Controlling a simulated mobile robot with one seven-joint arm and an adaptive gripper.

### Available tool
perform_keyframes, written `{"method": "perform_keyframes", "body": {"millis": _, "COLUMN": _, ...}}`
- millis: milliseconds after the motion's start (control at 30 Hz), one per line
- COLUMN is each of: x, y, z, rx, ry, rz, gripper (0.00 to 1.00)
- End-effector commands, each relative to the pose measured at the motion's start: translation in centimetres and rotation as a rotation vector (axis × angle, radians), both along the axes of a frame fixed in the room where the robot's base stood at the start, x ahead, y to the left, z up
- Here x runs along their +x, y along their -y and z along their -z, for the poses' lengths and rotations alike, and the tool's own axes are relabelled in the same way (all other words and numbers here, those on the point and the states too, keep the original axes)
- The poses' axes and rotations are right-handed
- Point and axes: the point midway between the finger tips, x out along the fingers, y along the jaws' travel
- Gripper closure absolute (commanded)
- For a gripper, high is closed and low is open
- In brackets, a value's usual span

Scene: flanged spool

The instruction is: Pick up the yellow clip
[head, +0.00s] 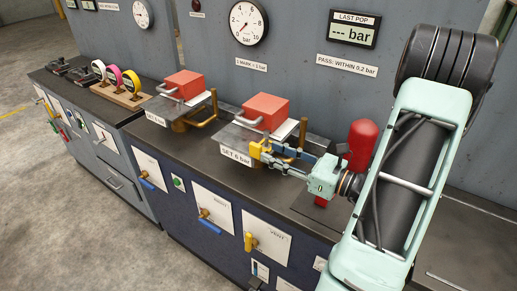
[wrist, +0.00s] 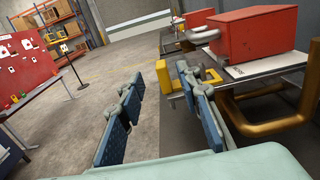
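The yellow clip (head: 256,151) is at the front edge of the metal plate of the right-hand fixture, just above the "SET 6 bar" label. My gripper (head: 273,155) is open and reaches in from the right, with its blue-padded fingers close to the clip. In the wrist view, the fingers (wrist: 160,84) are spread wide. The yellow clip (wrist: 163,75) shows ahead, partly between the fingertips and partly behind the right finger. The right finger hides some of it. I cannot tell whether a finger touches it.
A red block (head: 264,112) with a grey handle sits on the plate, with brass pipes (head: 297,137) beneath. A red cylinder (head: 362,143) stands behind my gripper. A similar fixture with another red block (head: 184,84) stands to the left. Floor is open in front of the bench.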

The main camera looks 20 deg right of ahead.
Motion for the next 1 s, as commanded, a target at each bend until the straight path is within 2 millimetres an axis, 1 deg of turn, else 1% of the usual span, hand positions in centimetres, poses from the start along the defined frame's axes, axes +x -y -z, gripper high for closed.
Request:
{"method": "perform_keyframes", "body": {"millis": 33, "x": 0.6, "y": -0.5, "z": 0.0, "rx": 0.0, "ry": 0.0, "rz": -0.003, "gripper": 0.68}}
{"method": "perform_keyframes", "body": {"millis": 267, "x": 2.1, "y": -1.5, "z": -0.1, "rx": -0.001, "ry": -0.001, "rz": -0.004, "gripper": 0.68}}
{"method": "perform_keyframes", "body": {"millis": 500, "x": 5.1, "y": -3.3, "z": -0.1, "rx": -0.001, "ry": 0.0, "rz": -0.004, "gripper": 0.68}}
{"method": "perform_keyframes", "body": {"millis": 633, "x": 5.7, "y": -3.6, "z": -0.1, "rx": -0.001, "ry": 0.0, "rz": -0.001, "gripper": 0.68}}
{"method": "perform_keyframes", "body": {"millis": 833, "x": 5.8, "y": -3.7, "z": -0.1, "rx": -0.001, "ry": 0.0, "rz": 0.0, "gripper": 0.68}}
{"method": "perform_keyframes", "body": {"millis": 1000, "x": 5.7, "y": -3.7, "z": -0.1, "rx": -0.001, "ry": 0.0, "rz": -0.001, "gripper": 0.87}}
